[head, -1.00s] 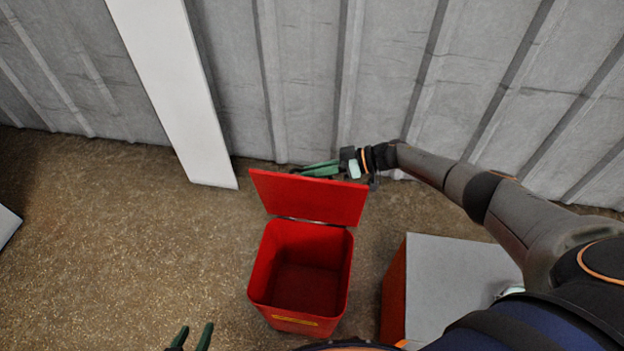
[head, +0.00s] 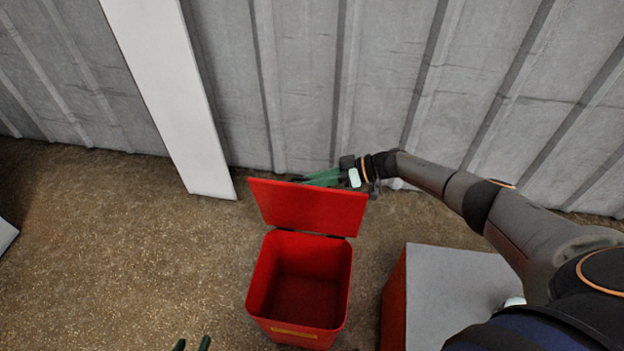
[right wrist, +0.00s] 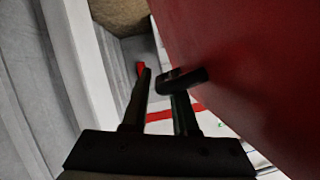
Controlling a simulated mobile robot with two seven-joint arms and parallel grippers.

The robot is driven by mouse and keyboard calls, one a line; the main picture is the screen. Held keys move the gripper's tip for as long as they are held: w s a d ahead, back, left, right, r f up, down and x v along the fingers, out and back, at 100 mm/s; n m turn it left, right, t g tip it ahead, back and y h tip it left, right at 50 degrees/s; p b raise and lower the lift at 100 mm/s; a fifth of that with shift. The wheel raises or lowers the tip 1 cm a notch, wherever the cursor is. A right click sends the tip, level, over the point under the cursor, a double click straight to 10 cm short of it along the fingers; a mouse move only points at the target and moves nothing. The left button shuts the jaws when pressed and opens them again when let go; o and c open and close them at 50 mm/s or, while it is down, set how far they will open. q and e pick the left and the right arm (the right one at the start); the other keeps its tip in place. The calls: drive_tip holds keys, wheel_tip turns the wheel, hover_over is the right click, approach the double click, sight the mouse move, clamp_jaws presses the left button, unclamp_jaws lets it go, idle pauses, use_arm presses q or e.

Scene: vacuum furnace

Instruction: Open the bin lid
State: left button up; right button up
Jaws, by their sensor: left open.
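The red bin (head: 262,283) stands on the floor at the lower middle of the head view, its mouth open and its inside looking empty. Its red lid (head: 308,207) is raised on the hinge at the back edge, tilted up toward the wall. My right gripper (head: 312,180) is behind the lid's upper edge. In the right wrist view, its dark fingers (right wrist: 158,76) are close together beside the red lid (right wrist: 245,60); whether they touch it or each other is unclear.
A red box with a grey top (head: 455,288) stands to the right of the bin, under my right arm. A white panel (head: 172,95) leans at the corrugated wall (head: 310,80). The floor (head: 120,260) left of the bin is clear.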

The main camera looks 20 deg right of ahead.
drive_tip(key=p+v, duration=0.1)
drive_tip(key=v, duration=1.1)
drive_tip(key=shift+p, duration=0.35)
drive_tip(key=shift+d+r, duration=0.1)
drive_tip(key=shift+r, duration=0.05)
